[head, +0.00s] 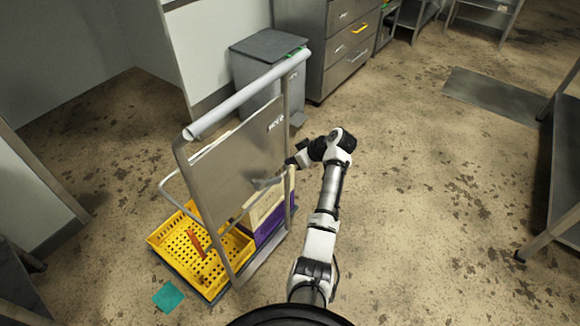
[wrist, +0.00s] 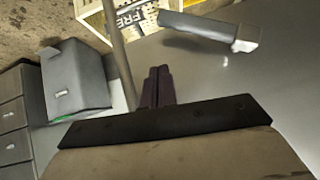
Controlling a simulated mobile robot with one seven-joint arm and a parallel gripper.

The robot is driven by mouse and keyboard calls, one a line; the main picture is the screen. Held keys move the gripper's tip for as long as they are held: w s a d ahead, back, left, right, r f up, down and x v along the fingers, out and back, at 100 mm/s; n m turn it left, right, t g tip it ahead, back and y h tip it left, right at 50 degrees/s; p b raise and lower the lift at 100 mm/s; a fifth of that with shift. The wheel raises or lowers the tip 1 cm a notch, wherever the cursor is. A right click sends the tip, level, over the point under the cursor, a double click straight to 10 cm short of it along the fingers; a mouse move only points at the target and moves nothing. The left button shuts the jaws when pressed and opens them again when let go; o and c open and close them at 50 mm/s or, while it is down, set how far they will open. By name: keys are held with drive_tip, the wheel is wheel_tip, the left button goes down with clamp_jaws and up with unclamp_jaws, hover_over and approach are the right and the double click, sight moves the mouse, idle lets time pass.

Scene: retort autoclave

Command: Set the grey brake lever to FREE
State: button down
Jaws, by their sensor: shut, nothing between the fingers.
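The grey brake lever (head: 268,182) is on the upright metal panel of the trolley, low on its right side. In the wrist view the lever (wrist: 205,30) is a grey bar with a paler block at its right end. My gripper (head: 289,162) is beside the panel, a little above and right of the lever in the head view. In the wrist view its dark fingers (wrist: 158,72) are together and empty, apart from the lever.
The trolley's tube handle (head: 245,95) rises above the panel. A yellow crate (head: 185,260) and a purple crate (head: 270,228) are on its base. A grey bin (head: 262,75) and a drawer cabinet (head: 340,45) stand behind. Open floor lies right of my arm.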

drive_tip(key=d+r+b, duration=0.1)
drive_tip(key=d+r, duration=0.3)
drive_tip(key=d, duration=0.2)
drive_tip(key=shift+s+d+r, duration=0.15)
drive_tip(key=shift+s+r, duration=0.1)
drive_tip(key=shift+s, duration=0.1)
